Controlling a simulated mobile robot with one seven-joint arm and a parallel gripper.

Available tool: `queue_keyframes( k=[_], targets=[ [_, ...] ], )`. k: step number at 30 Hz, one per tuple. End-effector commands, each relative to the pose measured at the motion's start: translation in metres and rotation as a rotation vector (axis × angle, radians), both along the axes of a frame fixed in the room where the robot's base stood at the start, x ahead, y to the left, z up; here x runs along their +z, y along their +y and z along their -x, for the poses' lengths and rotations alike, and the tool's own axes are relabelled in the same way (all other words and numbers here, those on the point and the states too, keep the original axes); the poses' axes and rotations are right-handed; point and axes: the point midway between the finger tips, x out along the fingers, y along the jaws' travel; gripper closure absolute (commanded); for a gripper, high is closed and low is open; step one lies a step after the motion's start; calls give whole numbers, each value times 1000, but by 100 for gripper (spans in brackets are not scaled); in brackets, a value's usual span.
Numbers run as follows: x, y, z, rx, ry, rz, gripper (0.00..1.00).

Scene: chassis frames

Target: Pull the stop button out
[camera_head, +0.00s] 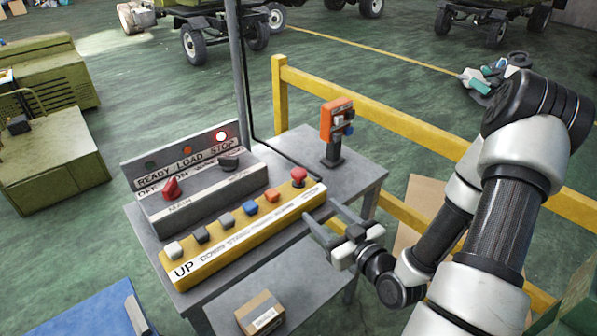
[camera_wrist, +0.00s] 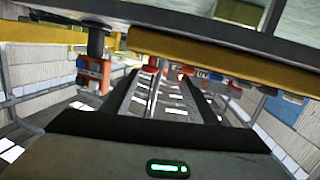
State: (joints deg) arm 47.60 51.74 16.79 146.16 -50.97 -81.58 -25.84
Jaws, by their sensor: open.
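The red stop button (camera_head: 299,175) stands at the right end of the yellow button strip (camera_head: 240,238) on the grey console. My gripper (camera_head: 318,211) is open and empty to the right of the strip, its two fingers pointing toward the button end and apart from it. In the wrist view, which looks upside down, a red button (camera_wrist: 150,66) shows between and beyond the open fingers of my gripper (camera_wrist: 160,78). Whether the button is pressed in or out I cannot tell.
A red knob (camera_head: 172,188) and a dark knob (camera_head: 229,162) sit on the grey panel. Several other buttons line the strip. An orange device (camera_head: 337,120) stands on a post behind the gripper. A yellow rail (camera_head: 400,132) runs behind the table. A cardboard box (camera_head: 260,313) lies below.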

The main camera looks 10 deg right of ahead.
Motion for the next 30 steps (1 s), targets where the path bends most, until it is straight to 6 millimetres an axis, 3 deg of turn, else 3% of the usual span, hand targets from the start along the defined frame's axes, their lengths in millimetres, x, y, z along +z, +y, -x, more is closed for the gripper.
queue_keyframes(
  k=[8, 30],
  targets=[
    [4, -9, 8, -74, -110, -116, 47],
    [-3, 11, -69, -72, -115, -110, 47]
  ],
)
